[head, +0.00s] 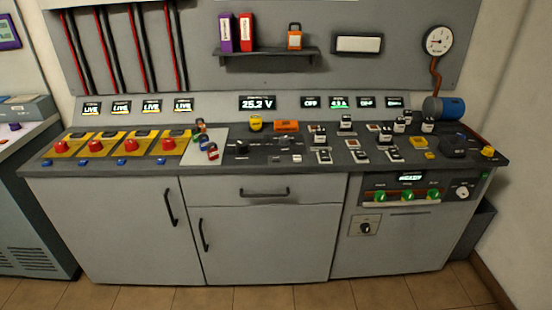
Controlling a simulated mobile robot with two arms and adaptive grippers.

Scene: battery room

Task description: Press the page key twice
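A grey control bench fills the view, and its dark worktop (330,168) carries many small keys and switches. A large display reading about 25.2 V (262,103) sits on the sloped back panel. Below it are a yellow knob (255,123), an orange block (286,126), a black rotary knob (241,147) and small pale keys (297,158). Key labels are too small to read, so I cannot tell which one is the page key. Neither of my grippers is in view.
Red switches (61,147) on yellow plates line the left, with blue buttons (84,162) in front. Drawer and door handles (265,193) project from the cabinet front. The tiled floor (230,296) before it looks clear.

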